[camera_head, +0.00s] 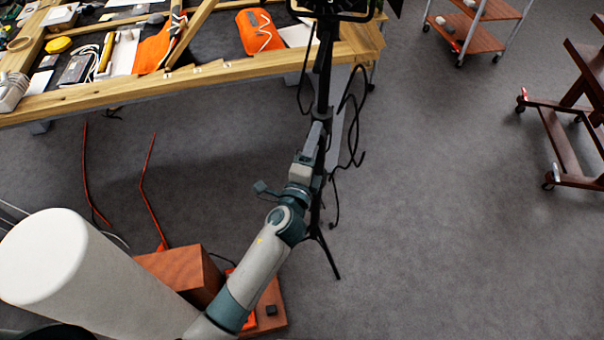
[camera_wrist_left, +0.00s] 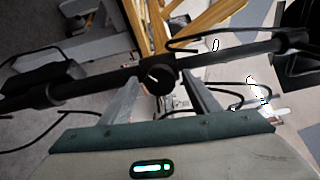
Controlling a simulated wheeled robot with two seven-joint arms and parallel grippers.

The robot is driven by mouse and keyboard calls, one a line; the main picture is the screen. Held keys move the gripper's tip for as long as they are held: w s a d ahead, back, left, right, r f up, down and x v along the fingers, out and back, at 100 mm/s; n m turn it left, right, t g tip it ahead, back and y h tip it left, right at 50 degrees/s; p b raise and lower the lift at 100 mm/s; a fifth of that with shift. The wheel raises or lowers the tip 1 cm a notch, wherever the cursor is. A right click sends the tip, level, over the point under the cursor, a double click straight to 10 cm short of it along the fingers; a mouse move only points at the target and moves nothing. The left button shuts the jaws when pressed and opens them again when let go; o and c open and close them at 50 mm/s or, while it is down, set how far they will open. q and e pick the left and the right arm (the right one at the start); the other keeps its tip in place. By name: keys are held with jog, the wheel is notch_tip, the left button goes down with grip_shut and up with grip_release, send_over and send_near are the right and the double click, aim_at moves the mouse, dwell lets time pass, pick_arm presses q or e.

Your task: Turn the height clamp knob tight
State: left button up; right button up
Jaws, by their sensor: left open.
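The height clamp knob (camera_wrist_left: 157,78) is round and black with a pale line on its face. It sits on the black pole of a stand (camera_head: 323,75), which also crosses the left wrist view (camera_wrist_left: 95,89). In the head view the stand is upright on dark legs, and I cannot make out the knob there. My left gripper (camera_head: 318,138) is at the pole, partly in front of it. In the left wrist view its fingers (camera_wrist_left: 158,84) are apart, one on each side of the knob. I see no clear contact with it. My right gripper is not in view.
Black cables (camera_head: 349,130) hang beside the pole. A wooden-edged workbench (camera_head: 200,80) with tools and orange cloths stands behind, to the left. A wooden box (camera_head: 183,272) is on the floor at lower left. A trolley (camera_head: 475,37) stands at back right.

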pick_arm(q)
jog(key=b+v, duration=0.4)
jog(key=v, duration=1.2)
jog(key=shift+s, duration=0.45)
jog(key=shift+f, duration=0.1)
